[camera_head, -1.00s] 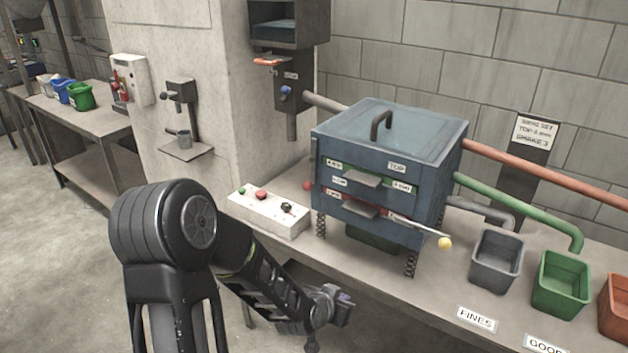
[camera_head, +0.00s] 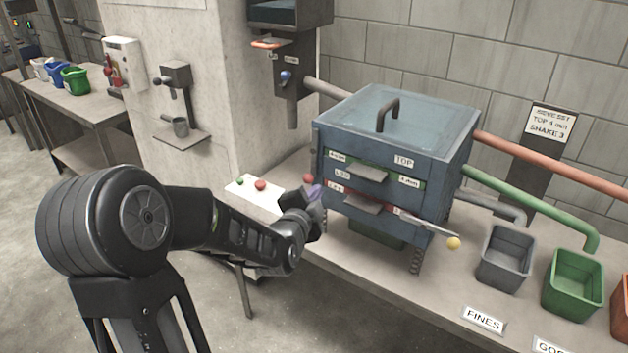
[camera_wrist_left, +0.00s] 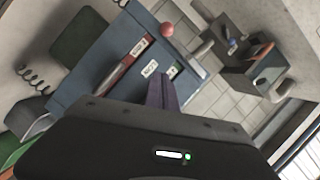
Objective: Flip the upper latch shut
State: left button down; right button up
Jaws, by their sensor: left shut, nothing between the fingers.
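The blue shaker box (camera_head: 400,124) stands on the bench with its lid down. A red ball knob (camera_head: 308,178) shows at its left side, and in the left wrist view (camera_wrist_left: 167,30). A narrow grey bar (camera_head: 316,146) runs along the box's left edge; I cannot tell whether it is the upper latch or how the latch stands. My left gripper (camera_head: 315,192) is shut and empty, just below the red knob at the box's front left. Its purple fingers (camera_wrist_left: 162,92) point toward the box in the wrist view; contact cannot be told. My right gripper is out of view.
A white button panel (camera_head: 255,193) lies behind my left forearm. A lever with a yellow ball (camera_head: 453,243) sticks out at the box's front right. Grey (camera_head: 505,258) and green (camera_head: 573,284) bins stand to the right. Pipes run from the box's right side.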

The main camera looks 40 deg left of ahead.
pick_arm(q)
jog(key=p+x, duration=0.3)
jog(key=x, duration=0.7)
jog(key=shift+s+a+f+p, duration=0.1)
jog(key=shift+a+f+p, duration=0.2)
jog(key=shift+a, duration=0.3)
jog(key=shift+s+a+f+p, duration=0.1)
jog(key=shift+a+f+p, duration=0.05)
jog(key=shift+a+f, duration=0.65)
jog(key=shift+a, duration=0.25)
jog(key=b, duration=0.3)
jog(key=shift+a+f+m, duration=0.3)
jog(key=shift+f+m, duration=0.1)
jog(key=a+r+m+t+b, duration=0.2)
jog(key=m+b, duration=0.7)
jog(key=b, duration=0.7)
jog(key=a+r+m+t+b, duration=0.1)
jog(key=a+m+t+b, duration=0.2)
jog(key=b, duration=1.4)
jog(key=a+m, duration=0.3)
jog(key=m, duration=0.3)
jog(key=shift+s+a+r+t+h, duration=0.15)
jog(key=shift+a+r+t+h, duration=0.05)
jog(key=shift+r+t+h, duration=0.2)
jog(key=shift+r, duration=0.1)
